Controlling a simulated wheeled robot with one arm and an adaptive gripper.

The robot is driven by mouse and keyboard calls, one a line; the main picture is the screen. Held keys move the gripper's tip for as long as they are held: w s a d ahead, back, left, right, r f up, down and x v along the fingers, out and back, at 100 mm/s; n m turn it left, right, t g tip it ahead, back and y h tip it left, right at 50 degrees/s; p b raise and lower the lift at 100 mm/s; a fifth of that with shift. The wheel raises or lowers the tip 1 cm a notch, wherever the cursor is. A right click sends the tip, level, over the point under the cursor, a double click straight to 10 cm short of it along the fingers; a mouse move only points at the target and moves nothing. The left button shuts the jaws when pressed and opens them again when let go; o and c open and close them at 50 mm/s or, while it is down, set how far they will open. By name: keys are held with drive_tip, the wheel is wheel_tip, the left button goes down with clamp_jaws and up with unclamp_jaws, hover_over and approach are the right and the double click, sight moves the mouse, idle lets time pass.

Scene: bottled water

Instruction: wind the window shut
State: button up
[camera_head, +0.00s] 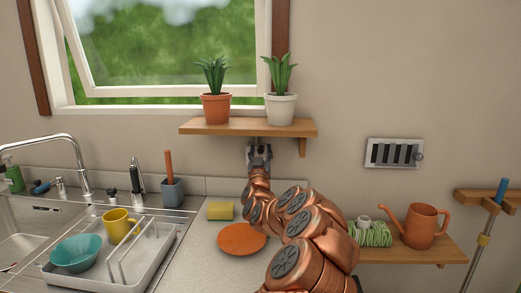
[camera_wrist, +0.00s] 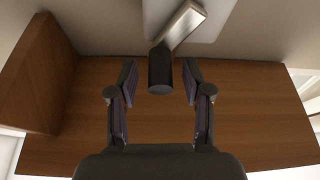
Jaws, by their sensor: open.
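The window (camera_head: 165,45) is above the sink, and its pale sash (camera_head: 86,55) stands tilted away from the frame, so it is open. My gripper (camera_head: 259,150) is raised to the wall just under the wooden shelf. In the wrist view a crank with a metal arm (camera_wrist: 184,24) and a dark round knob (camera_wrist: 160,72) shows against the shelf underside. My gripper's fingers (camera_wrist: 160,80) are open, one on each side of the knob, with gaps visible. In the head view the crank is hidden or too small to tell from my gripper.
The wooden shelf (camera_head: 225,127) carries a terracotta-potted plant (camera_head: 215,108) and a white-potted plant (camera_head: 280,108) right above my gripper. Its bracket (camera_wrist: 38,75) is at the left in the wrist view. A dish rack (camera_head: 105,275), yellow sponge (camera_head: 220,211) and orange disc (camera_head: 241,239) are below.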

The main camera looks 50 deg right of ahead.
drive_tip(key=shift+w+d+r, duration=0.2)
drive_tip(key=shift+d, duration=0.05)
clamp_jaws()
idle(0.5)
